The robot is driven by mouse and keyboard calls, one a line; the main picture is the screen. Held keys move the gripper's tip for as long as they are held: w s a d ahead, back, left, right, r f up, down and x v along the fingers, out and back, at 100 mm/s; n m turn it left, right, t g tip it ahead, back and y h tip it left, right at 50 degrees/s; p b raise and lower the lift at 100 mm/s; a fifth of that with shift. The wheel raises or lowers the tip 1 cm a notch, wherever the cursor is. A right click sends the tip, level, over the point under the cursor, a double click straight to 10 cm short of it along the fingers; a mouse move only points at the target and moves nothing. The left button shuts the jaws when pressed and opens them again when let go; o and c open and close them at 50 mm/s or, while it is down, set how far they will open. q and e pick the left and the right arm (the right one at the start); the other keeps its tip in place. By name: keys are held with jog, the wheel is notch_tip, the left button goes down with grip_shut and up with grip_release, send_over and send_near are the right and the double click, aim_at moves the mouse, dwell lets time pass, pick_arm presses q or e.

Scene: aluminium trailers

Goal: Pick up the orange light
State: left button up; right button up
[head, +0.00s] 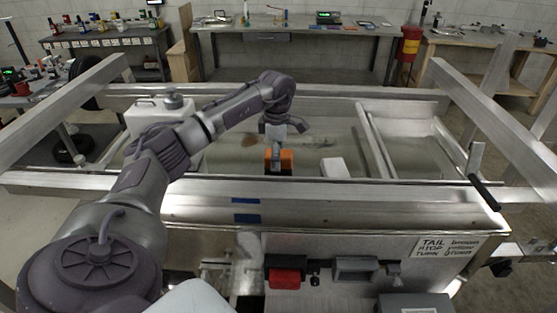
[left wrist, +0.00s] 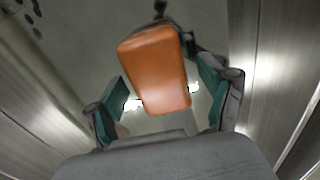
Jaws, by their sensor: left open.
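The orange light (head: 286,160) is inside the trailer frame, just behind the near aluminium rail. In the left wrist view the orange light (left wrist: 156,70) appears as an orange block with rounded edges, tilted a little. My left gripper (head: 279,143) reaches over the rail from the left and points down at the light. In the left wrist view my left gripper (left wrist: 165,92) is open, with one finger on each side of the light. I cannot tell whether either finger touches it. Part of the light is hidden behind the gripper in the head view. My right gripper is not in view.
A white block (head: 334,168) sits right of the light, and a white container (head: 160,115) stands to the left. The near rail (head: 380,195) lies in front. Below it are a red lamp (head: 286,277) and a grey lamp (head: 355,268). Workbenches (head: 290,35) stand behind.

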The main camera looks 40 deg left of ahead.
pick_arm(q)
jog(key=shift+d, duration=0.1)
jog(key=shift+c, duration=0.3)
jog(key=c, duration=1.3)
jog(key=shift+o, duration=0.2)
jog(key=shift+r, duration=0.1)
